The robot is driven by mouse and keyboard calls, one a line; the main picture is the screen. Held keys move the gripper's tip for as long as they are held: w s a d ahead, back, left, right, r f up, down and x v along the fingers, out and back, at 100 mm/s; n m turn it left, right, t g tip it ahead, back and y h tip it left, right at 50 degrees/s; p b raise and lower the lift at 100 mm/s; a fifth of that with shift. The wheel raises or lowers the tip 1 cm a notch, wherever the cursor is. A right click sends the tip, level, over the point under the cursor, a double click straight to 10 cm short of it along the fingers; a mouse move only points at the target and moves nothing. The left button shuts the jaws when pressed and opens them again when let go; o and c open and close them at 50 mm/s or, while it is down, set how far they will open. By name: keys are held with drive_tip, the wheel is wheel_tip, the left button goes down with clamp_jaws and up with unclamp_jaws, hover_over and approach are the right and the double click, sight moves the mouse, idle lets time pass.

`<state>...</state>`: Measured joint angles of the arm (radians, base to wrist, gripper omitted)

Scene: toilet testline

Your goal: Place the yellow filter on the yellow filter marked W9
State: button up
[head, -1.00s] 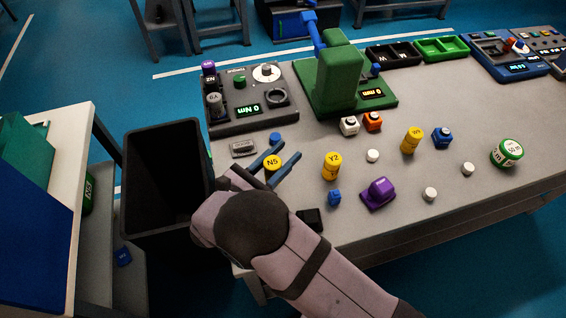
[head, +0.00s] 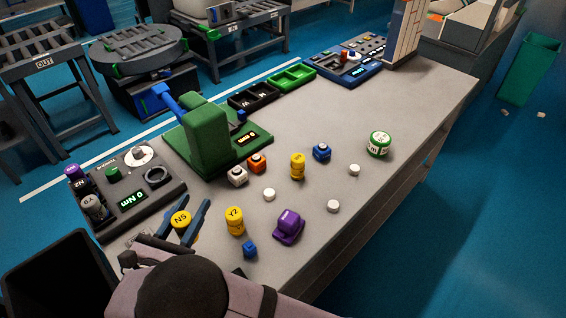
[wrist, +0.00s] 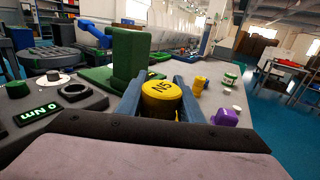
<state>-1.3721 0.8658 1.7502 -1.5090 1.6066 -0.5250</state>
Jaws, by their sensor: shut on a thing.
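My gripper (head: 182,214) has blue fingers shut on a yellow filter marked N5 (head: 181,219), held upright at the table's left front. In the wrist view the same N5 filter (wrist: 161,98) sits between both fingers. A yellow filter stack marked Y2 (head: 235,222) stands just right of my gripper, apart from it. Another yellow filter stack (head: 297,167) stands farther right and back; its mark is too small to read. No W9 mark is readable in these frames.
A purple block (head: 289,227) and a blue cube (head: 250,249) are near Y2. White (head: 237,176), orange (head: 257,163) and blue blocks (head: 321,152) and several white discs lie around. The green press (head: 207,135) stands behind. The table's right part (head: 420,110) is clear.

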drive_tip(key=w+d+r+m+g+h+b, duration=0.1)
drive_tip(key=w+d+r+m+g+h, duration=0.15)
drive_tip(key=w+d, duration=0.65)
drive_tip(key=w+d+r+m+g+h+b, duration=0.1)
drive_tip(key=w+d+r+m+h+b, duration=0.15)
drive_tip(key=w+d, duration=0.7)
drive_tip(key=w+d+r+m+g+h+b, duration=0.15)
drive_tip(key=w+d+r+h, duration=0.25)
drive_tip(key=d, duration=1.1)
drive_tip(key=w+a+n+t+y, duration=0.3)
drive_tip(key=w+a+y, duration=0.1)
drive_tip(key=w+a, duration=0.15)
wheel_tip(320, 180, down, 10)
drive_tip(key=p, duration=0.2)
drive_tip(key=shift+s+a+f, duration=0.2)
drive_tip(key=shift+s+a, duration=0.1)
drive_tip(key=shift+a, duration=0.15)
drive_tip(key=shift+f, duration=0.15)
drive_tip(key=o, duration=1.1)
